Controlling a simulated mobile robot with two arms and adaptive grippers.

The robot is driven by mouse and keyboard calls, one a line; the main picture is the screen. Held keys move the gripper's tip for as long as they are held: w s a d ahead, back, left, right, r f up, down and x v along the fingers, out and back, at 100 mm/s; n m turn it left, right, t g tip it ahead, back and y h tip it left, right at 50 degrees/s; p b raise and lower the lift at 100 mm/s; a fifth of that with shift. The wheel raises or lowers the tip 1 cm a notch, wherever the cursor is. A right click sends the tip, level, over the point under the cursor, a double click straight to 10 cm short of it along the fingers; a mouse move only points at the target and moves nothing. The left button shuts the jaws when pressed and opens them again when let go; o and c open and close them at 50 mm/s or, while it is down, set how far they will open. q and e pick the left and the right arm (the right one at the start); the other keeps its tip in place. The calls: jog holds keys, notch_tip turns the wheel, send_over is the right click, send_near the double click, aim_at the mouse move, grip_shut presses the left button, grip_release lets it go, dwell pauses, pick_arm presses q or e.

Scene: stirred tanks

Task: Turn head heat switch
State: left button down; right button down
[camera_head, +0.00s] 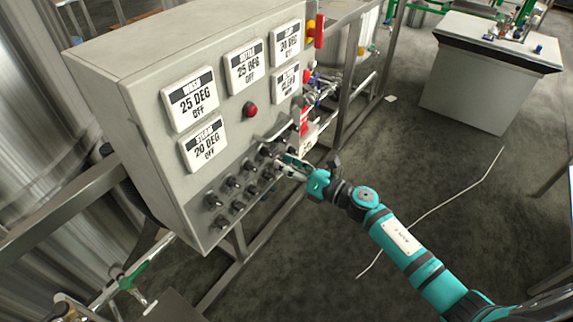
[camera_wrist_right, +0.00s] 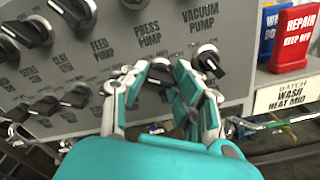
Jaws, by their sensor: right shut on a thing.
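The control panel (camera_head: 110,75) is a grey box with rows of black rotary switches (camera_head: 222,221) at its lower front. My right gripper (camera_head: 285,163) is at the right end of these rows. In the right wrist view my right gripper (camera_wrist_right: 160,72) is shut on a dark switch in the row below the PRESS PUMP and VACUUM PUMP labels. The fingers hide most of that switch and its label, so I cannot tell if it is the head heat switch. My left gripper is not in view.
White displays (camera_head: 192,99) with temperatures and OFF readings, and a red button (camera_head: 250,110), are above the switches. A white cabinet (camera_head: 470,85) stands far right. Grey floor lies between.

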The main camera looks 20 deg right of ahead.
jog(key=shift+m+p, duration=1.25)
jog(key=shift+m, duration=2.35)
jog(key=c, duration=1.3)
grip_release()
jog(key=shift+d, duration=0.1)
jog(key=shift+s, duration=0.1)
jog(key=v, duration=1.2)
jog(key=shift+f, duration=0.1)
